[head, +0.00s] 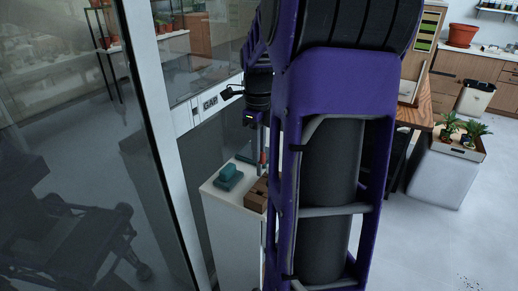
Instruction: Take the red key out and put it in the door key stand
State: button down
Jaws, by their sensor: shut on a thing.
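My gripper (261,150) hangs fingers down above a white cabinet (225,198), partly hidden behind my purple arm. A small red piece (263,158), which looks like the red key, shows at the fingertips, and the gripper is shut on it. A brown wooden block (257,196) stands on the cabinet top just below and in front of the gripper. It may be the key stand, but I cannot tell. A teal object (229,173) on a base lies to its left. The key's lower part and the right side of the cabinet top are hidden.
A glass door with a pale frame (164,120) stands close on the left. A walker (85,235) shows through or in the glass. At right are a wooden table (418,113), a white planter with small palms (450,172), and open grey floor.

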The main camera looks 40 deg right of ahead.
aim_at(259, 165)
jog(key=shift+f+b, duration=1.55)
jog(key=shift+f, duration=1)
jog(key=shift+f+b, duration=1.35)
jog(key=shift+f, duration=0.95)
jog(key=c, duration=0.7)
grip_release()
jog(key=shift+c, duration=0.2)
jog(key=shift+r, duration=0.1)
notch_tip(259, 165, up, 17)
jog(key=p, duration=0.3)
jog(key=shift+r, duration=0.2)
jog(key=shift+s, duration=0.1)
